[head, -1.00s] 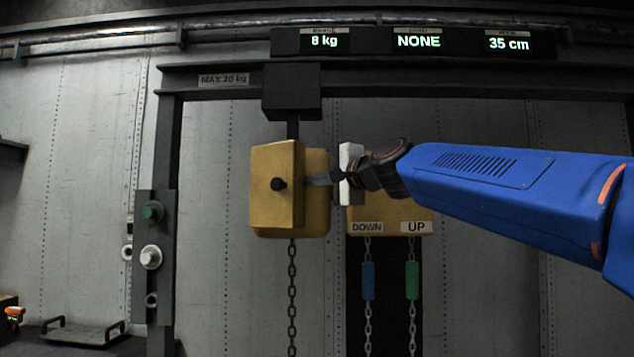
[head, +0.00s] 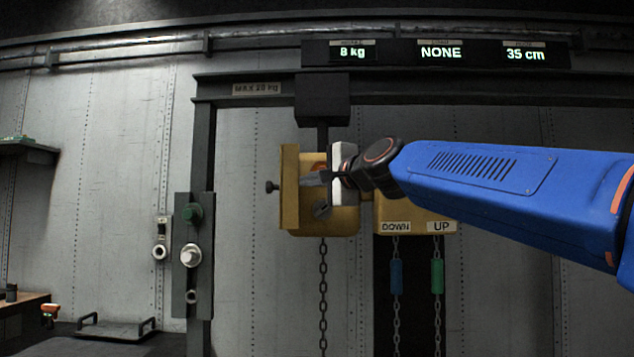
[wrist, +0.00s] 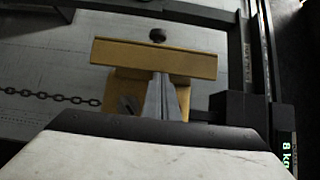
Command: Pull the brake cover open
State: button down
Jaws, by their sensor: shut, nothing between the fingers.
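The brake cover (head: 289,190) is a yellow panel with a black knob (head: 271,187) on its outer face. It is swung out from the yellow hoist body (head: 345,222) and shows nearly edge-on. In the wrist view the cover (wrist: 150,58) lies across the top with its knob (wrist: 157,35) beyond it. My gripper (head: 312,179) is shut and empty, on the inner side of the cover in front of the opened housing. Its fingertips (wrist: 162,80) reach the cover's inner face; contact is unclear. A grey part (head: 322,210) shows inside the housing, partly hidden by my gripper.
A chain (head: 323,280) hangs below the hoist body. The DOWN (head: 396,272) and UP (head: 437,274) chain grips hang to its right. A dark post with a switch panel (head: 192,255) stands to the left. The display (head: 440,53) reads 8 kg, NONE, 35 cm.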

jog(key=shift+s+a, duration=0.25)
jog(key=shift+a, duration=0.9)
jog(key=v, duration=1.7)
jog(key=shift+s, duration=0.15)
jog(key=s+d+f+n+g+h, duration=0.15)
jog(key=d+f, duration=0.25)
jog(key=f, duration=0.6)
jog(key=s+d+f+n+g+h, duration=0.1)
jog(key=s+d+f+n+h, duration=0.15)
jog(key=f, duration=0.65)
jog(key=s+d+f+n+g+h, duration=0.2)
jog(key=d+f, duration=0.2)
jog(key=f, duration=0.6)
jog(key=s+d+f+n+g+h, duration=0.1)
jog(key=s+d+f, duration=0.3)
jog(key=f, duration=0.5)
jog(key=s+d+f+n+g+h, duration=0.2)
jog(key=s+d+f, duration=0.3)
jog(key=f, duration=0.5)
jog(key=s+d+f+n+g+h, duration=0.1)
jog(key=s+d+f+g, duration=0.1)
jog(key=s+d+f, duration=0.3)
jog(key=s+f, duration=0.3)
jog(key=f, duration=0.2)
jog(key=shift+n+h, duration=0.3)
jog(key=shift+h, duration=0.1)
